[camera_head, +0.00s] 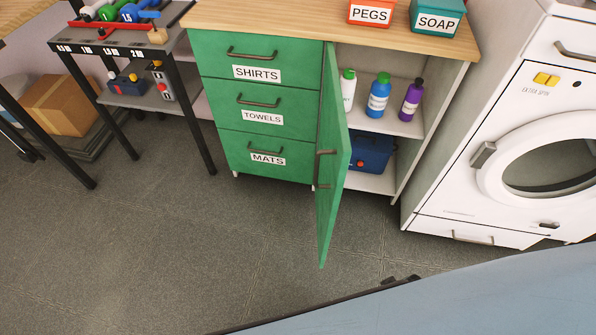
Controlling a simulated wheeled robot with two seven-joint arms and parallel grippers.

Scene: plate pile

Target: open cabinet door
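The cabinet (198,68) has green fronts and a wooden top (270,19). Its green door (333,170) stands wide open, swung out towards me, hinged beside the drawers. The door's bar handle (319,170) shows near its middle. Inside the open right compartment, a white bottle with a green cap (348,90), a blue bottle (378,98) and a purple bottle (411,101) stand on the shelf (390,122). A dark blue box (371,153) sits below, partly hidden by the door. Neither of my grippers is in view.
Drawers labelled SHIRTS (257,73), TOWELS (262,117) and MATS (267,160) are shut. A white washing machine (455,195) stands at right, a dark-legged table (185,100) at left. Floor before the cabinet is clear. A pale blue surface (470,300) of uncertain kind covers the lower right.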

